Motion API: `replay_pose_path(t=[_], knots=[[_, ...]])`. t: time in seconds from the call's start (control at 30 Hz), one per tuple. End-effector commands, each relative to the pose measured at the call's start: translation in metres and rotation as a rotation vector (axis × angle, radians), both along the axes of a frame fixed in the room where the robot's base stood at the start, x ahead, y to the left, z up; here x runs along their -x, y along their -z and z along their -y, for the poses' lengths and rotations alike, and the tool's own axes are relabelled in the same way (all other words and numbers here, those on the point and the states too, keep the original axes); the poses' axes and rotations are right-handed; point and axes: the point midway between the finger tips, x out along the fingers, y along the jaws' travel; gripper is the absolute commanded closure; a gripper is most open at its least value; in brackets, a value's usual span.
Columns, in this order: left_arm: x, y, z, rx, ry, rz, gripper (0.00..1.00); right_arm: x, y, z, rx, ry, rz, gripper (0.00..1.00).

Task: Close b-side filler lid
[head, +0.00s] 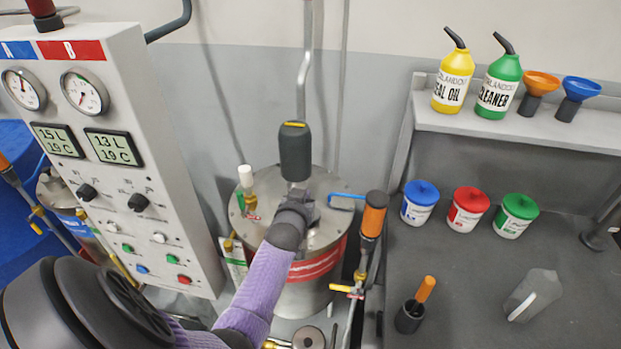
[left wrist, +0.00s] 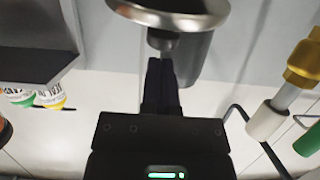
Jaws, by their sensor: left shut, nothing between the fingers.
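The B-side tank (head: 325,225) is a steel drum with a red band, standing beside the panel's red B sign (head: 72,50). My left gripper (head: 298,198), at the end of the purple-sleeved arm, is over the tank top, in front of a dark upright cylinder (head: 295,150). In the left wrist view, seen upside down, my shut fingers (left wrist: 160,62) are at the dark knob (left wrist: 163,40) of a round metal lid (left wrist: 185,12). I cannot tell whether they touch. The lid looks like the filler lid; my gripper hides it in the head view. My right gripper is not in view.
The gauge panel (head: 165,170) stands close left of the tank. A white-capped valve (head: 245,176) and an orange-handled hose piece (head: 374,214) flank the tank top.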

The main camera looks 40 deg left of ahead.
Motion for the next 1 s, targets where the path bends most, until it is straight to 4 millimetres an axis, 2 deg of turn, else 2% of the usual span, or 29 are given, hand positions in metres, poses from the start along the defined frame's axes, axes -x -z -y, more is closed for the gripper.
replay_pose_path(t=[0.03, 0.07, 0.2, 0.4, 0.57, 1.0], knots=[[0.003, 0.009, 0.002, -0.001, 0.002, -0.001, 1.00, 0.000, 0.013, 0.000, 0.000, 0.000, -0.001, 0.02], [0.005, 0.012, 0.003, -0.007, 0.001, 0.012, 1.00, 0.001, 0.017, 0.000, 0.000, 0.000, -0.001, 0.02], [0.013, 0.021, 0.008, -0.127, -0.003, 0.233, 1.00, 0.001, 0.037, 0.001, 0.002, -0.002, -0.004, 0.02], [0.021, 0.026, 0.012, -0.141, -0.001, 0.256, 1.00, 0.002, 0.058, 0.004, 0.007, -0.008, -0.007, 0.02], [0.025, 0.030, 0.014, -0.189, 0.000, 0.342, 1.00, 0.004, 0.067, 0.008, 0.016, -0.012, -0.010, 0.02], [0.029, 0.035, 0.017, -0.190, 0.001, 0.343, 1.00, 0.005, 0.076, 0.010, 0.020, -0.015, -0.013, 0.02]])
